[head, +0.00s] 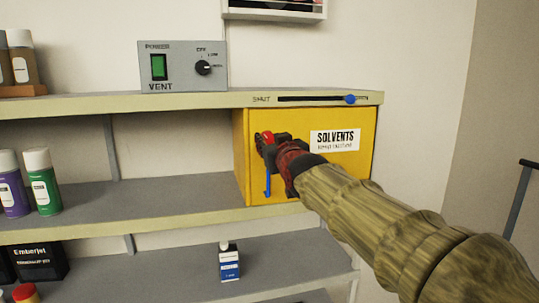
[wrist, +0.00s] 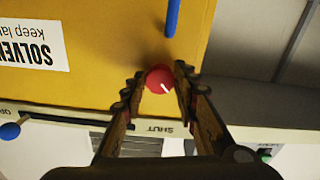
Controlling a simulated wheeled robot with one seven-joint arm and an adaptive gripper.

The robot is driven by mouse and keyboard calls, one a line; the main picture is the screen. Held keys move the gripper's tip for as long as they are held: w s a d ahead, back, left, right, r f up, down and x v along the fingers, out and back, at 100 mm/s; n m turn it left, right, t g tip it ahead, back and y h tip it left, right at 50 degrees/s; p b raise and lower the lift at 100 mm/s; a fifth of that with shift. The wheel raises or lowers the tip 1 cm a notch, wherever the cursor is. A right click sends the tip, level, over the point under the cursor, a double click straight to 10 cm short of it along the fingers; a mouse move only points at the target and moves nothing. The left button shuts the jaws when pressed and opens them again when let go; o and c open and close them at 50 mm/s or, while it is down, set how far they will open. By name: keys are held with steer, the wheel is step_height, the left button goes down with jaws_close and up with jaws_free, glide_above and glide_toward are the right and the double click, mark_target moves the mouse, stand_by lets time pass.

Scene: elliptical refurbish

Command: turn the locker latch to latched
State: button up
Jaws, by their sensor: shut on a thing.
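The yellow solvents locker (head: 345,170) sits on the middle shelf, its door closed as far as I can see. Its latch is a round red knob (head: 267,135) at the door's upper left; it also shows in the wrist view (wrist: 158,77). A white mark on the knob points down and to the right in the wrist view, which looks upside down. My gripper (head: 268,142) has a finger on either side of the knob and is shut on it, as the wrist view (wrist: 160,72) shows. A blue bar handle (head: 268,183) hangs below the knob. Any latch labels are hidden.
Above the locker, the shelf edge carries a slider with a blue knob (head: 350,99) at its right end. A grey vent box (head: 183,66) stands on that shelf. Spray cans (head: 43,182) stand at left, and a small bottle (head: 229,262) stands below.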

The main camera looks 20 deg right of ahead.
steer(key=n+b, duration=0.2)
steer(key=n, duration=0.2)
steer(key=shift+n, duration=0.3)
steer(key=shift+d+n, duration=0.1)
steer(key=shift+n, duration=2.2)
steer(key=o, duration=1.1)
steer(key=shift+c, duration=0.2)
steer(key=shift+o, duration=0.5)
steer(key=shift+s, duration=0.15)
steer(key=s, duration=1.1)
steer(key=shift+s, duration=0.35)
